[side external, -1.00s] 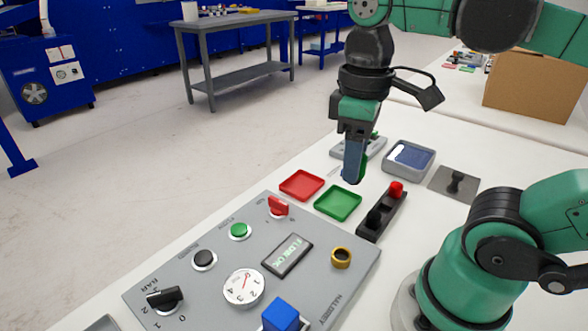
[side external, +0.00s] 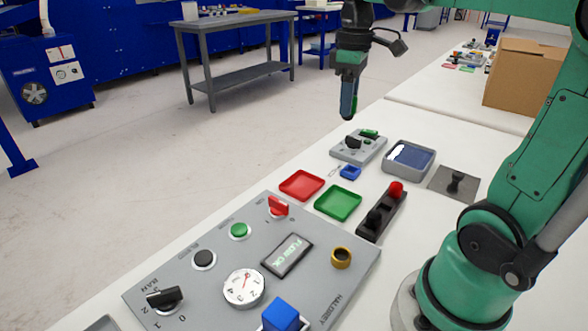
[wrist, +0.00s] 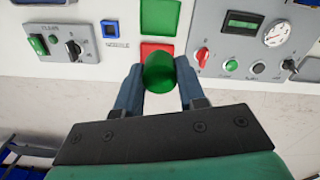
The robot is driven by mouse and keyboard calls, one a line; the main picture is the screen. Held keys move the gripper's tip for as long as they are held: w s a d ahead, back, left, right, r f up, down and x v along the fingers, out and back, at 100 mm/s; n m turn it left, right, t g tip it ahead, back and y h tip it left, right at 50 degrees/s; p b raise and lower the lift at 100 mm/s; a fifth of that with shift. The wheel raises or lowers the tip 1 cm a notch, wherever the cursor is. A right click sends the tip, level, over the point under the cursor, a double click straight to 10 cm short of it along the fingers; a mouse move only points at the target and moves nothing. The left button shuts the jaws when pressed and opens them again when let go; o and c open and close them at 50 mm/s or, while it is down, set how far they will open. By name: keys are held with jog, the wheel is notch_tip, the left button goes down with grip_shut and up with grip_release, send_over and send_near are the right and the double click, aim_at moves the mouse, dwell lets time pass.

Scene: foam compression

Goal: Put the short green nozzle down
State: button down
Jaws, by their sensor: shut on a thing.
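The short green nozzle (wrist: 158,73) is between my gripper's fingers (wrist: 159,88) in the wrist view, held at the tips. In the side external view my gripper (side external: 348,112) hangs fingers down in the air, above and beyond the small grey switch box; I cannot make out the nozzle there. A green tray (side external: 338,203) and a red tray (side external: 301,185) lie side by side on the white table, both looking empty. In the wrist view the nozzle covers part of the red tray (wrist: 151,47), with the green tray (wrist: 160,17) above it.
A black holder (side external: 370,233) with a red-topped and a black piece stands right of the green tray. The grey control panel (side external: 215,280) fills the near table. The small switch box (side external: 344,155), a blue square piece (side external: 350,173) and a grey blue-lined container (side external: 429,172) lie behind.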

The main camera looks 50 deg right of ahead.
aim_at(337, 204)
notch_tip(337, 204, down, 20)
jog(key=shift+r, duration=0.15)
dwell(0.4)
jog(key=c, duration=0.5)
grip_release()
notch_tip(337, 204, up, 12)
jog(key=a+m+t, duration=0.1)
jog(key=a+t, duration=0.1)
jog(key=a, duration=0.2)
jog(key=a+m+t, duration=0.1)
jog(key=a+t, duration=0.1)
jog(key=a, duration=0.3)
jog(key=a+m+t, duration=0.1)
jog(key=a+t, duration=0.2)
jog(key=a, duration=0.1)
jog(key=shift+a+r, duration=0.15)
jog(key=shift+a, duration=0.05)
